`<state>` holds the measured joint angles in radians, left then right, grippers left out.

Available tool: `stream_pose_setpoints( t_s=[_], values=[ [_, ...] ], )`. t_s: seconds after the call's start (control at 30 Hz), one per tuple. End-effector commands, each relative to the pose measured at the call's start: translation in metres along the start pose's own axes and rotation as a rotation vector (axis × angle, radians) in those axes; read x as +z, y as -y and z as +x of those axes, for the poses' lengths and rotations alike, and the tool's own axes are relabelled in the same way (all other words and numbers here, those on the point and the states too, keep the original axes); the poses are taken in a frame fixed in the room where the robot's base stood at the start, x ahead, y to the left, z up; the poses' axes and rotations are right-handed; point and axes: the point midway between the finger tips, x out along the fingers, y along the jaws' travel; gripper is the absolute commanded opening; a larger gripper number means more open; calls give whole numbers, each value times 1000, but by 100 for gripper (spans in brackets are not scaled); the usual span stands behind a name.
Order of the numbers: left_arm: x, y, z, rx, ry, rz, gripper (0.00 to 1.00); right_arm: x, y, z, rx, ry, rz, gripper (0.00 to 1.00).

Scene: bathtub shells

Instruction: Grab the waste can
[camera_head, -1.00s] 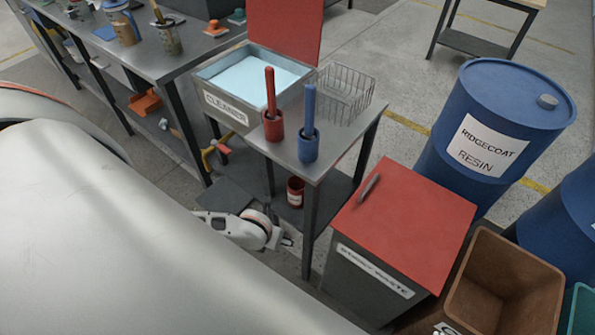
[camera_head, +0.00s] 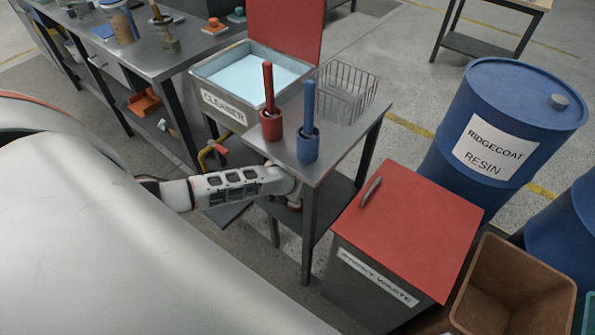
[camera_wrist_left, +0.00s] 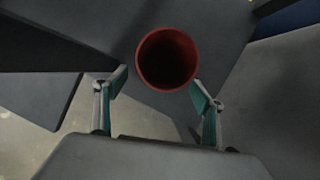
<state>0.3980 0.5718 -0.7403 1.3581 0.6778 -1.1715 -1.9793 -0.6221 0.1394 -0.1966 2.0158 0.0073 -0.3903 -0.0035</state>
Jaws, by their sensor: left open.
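A small red open-topped can (camera_wrist_left: 167,58) stands on the lower grey shelf, seen from above in the left wrist view. My left gripper (camera_wrist_left: 159,83) is open, with its two fingertips on either side of the can's near side. Gaps show between the fingers and the can, and nothing is held. In the head view only a sliver of the can (camera_head: 295,201) shows below my left wrist, under the tabletop. My left fingers are hidden there. My right gripper is not in view.
The table (camera_head: 334,165) above the shelf carries a red holder (camera_head: 271,125), a blue holder (camera_head: 308,147) and a wire basket (camera_head: 347,92). A red-lidded waste bin (camera_head: 405,235) stands close on the right.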

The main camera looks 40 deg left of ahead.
Motion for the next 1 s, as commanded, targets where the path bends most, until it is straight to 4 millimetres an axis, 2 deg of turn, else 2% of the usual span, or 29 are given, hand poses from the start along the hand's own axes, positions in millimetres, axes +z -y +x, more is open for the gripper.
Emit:
stream_pose_setpoints(
  t_s=[0.2,0.33,0.5,0.8,0.83,0.97,1.0],
  values=[
    [17,1,9,0,0,-2,69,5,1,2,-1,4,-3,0],
    [9,0,36,1,-9,-1,69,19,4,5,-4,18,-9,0],
    [12,0,54,1,-4,0,69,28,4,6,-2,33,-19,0],
    [16,0,55,-1,2,0,69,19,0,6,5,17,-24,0],
    [16,0,55,-1,1,0,64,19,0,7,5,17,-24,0],
    [15,0,55,-1,1,0,30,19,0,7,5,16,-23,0],
    [15,0,55,-1,1,0,25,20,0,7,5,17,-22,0]
  ],
)
